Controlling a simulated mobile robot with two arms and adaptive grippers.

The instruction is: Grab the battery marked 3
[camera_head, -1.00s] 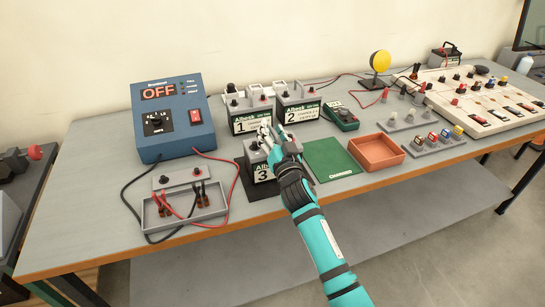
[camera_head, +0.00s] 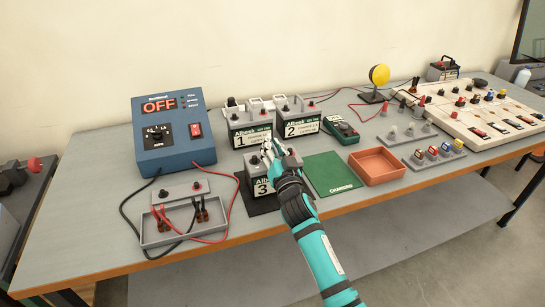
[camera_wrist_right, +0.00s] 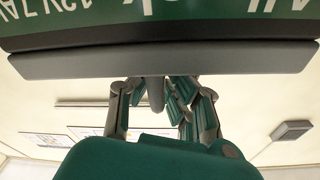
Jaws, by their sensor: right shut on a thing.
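My left gripper is out of view.
A blue power unit reading OFF (camera_head: 172,134) stands left, with red and black leads running to a grey tray (camera_head: 150,236). Right of battery 3 lie a green mat (camera_head: 328,173) and an orange tray (camera_head: 377,167). A green meter (camera_head: 341,129) is behind.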

